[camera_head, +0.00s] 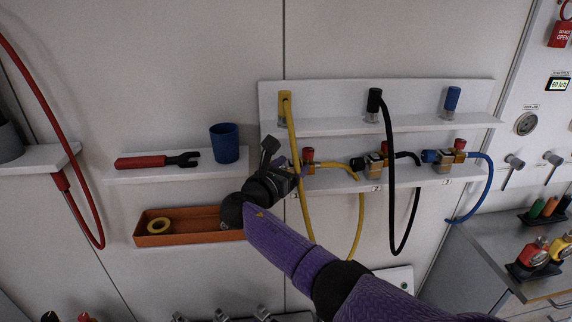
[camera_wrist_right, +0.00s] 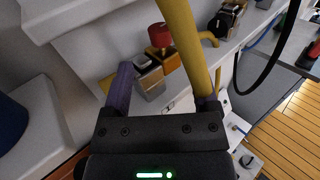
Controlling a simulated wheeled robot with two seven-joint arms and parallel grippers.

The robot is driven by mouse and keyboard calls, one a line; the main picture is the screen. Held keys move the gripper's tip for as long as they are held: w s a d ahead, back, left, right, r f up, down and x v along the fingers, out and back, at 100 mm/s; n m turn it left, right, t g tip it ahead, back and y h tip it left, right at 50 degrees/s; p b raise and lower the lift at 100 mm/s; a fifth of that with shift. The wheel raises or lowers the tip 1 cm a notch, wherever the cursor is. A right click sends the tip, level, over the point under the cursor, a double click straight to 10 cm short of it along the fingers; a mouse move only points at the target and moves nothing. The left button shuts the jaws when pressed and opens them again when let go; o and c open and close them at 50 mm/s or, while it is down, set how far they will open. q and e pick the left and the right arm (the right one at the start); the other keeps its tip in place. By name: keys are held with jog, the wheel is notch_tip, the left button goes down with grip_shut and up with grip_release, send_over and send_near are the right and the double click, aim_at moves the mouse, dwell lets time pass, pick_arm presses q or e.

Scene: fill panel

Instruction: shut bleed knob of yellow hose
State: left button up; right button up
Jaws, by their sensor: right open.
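The yellow hose (camera_head: 293,150) hangs from a yellow fitting on the upper ledge, and a second yellow length loops from the left valve on the lower ledge. That valve carries a red bleed knob (camera_head: 308,155), which also shows in the right wrist view (camera_wrist_right: 168,35) on a brass block. My right gripper (camera_head: 284,168) is open just left of this valve. In the wrist view its purple fingers (camera_wrist_right: 163,95) stand apart below the knob. The hose crosses in front of the valve and overlaps the right finger; I cannot tell if they touch. My left gripper is out of view.
The black hose valve (camera_head: 376,161) and blue hose valve (camera_head: 445,157) stand to the right on the same ledge. An orange tray (camera_head: 195,237) holding a yellow ring is below.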

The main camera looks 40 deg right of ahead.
jog(key=shift+v, duration=1.6)
jog(key=m+t+y+b, duration=0.3)
jog(key=m+t+y, duration=0.95)
jog(key=m, duration=1.05)
send_near(311, 154)
jog(key=w+g+y, duration=0.1)
jog(key=shift+m+y, duration=0.25)
jog(key=shift+m, duration=0.05)
jog(key=w, duration=0.3)
jog(key=w+d+b, duration=0.1)
jog(key=w, duration=0.2)
jog(key=w+d+r, duration=0.1)
jog(key=w, duration=0.3)
jog(key=shift+d+r+b, duration=0.1)
jog(key=shift+d+b, duration=0.15)
jog(key=shift+b, duration=0.05)
